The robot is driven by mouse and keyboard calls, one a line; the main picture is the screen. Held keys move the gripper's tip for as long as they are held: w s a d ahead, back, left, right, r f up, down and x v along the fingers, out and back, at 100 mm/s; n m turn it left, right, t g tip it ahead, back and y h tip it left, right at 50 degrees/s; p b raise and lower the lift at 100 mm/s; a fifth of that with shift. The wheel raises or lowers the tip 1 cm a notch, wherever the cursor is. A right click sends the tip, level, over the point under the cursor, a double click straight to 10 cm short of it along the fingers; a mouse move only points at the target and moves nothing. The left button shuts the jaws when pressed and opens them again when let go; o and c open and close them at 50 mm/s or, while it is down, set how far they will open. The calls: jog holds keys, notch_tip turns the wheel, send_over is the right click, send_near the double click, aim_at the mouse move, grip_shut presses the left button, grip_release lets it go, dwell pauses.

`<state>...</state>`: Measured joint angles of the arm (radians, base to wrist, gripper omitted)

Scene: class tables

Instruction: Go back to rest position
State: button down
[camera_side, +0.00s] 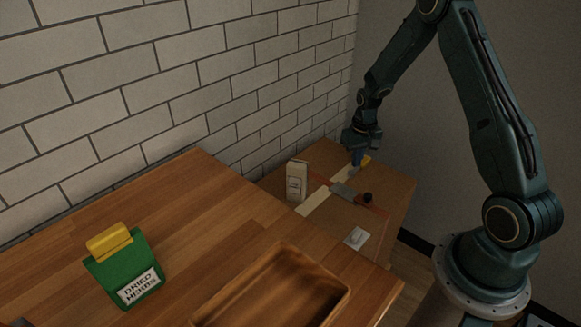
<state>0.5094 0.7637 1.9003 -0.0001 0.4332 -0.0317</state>
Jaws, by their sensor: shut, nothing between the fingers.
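My gripper (358,157) is at the far end of my arm, over the back of the lower wooden table (389,186). It points down and is shut and empty.
The nearer table (215,220) holds a green herb packet (125,272) and a wooden tray (334,293). A brick wall (170,85) runs behind the tables.

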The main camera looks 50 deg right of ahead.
jog(key=s+a+r+n+t, duration=0.1)
jog(key=a+r, duration=0.3)
jog(key=r, duration=0.3)
jog(key=s+a+r+n, duration=0.1)
jog(key=s+a+r, duration=0.1)
jog(key=a+r, duration=0.35)
jog(key=s+a+r+t, duration=0.1)
jog(key=a+r, duration=0.2)
jog(key=r, duration=0.6)
jog(key=s+a+r+n+t, duration=0.1)
jog(key=s+a+r, duration=0.3)
jog(key=s, duration=0.5)
jog(key=s+a+r+n+t, duration=0.2)
jog(key=s+a+r, duration=0.3)
jog(key=s, duration=0.3)
jog(key=shift+s+a, duration=0.3)
jog(key=shift+s, duration=0.1)
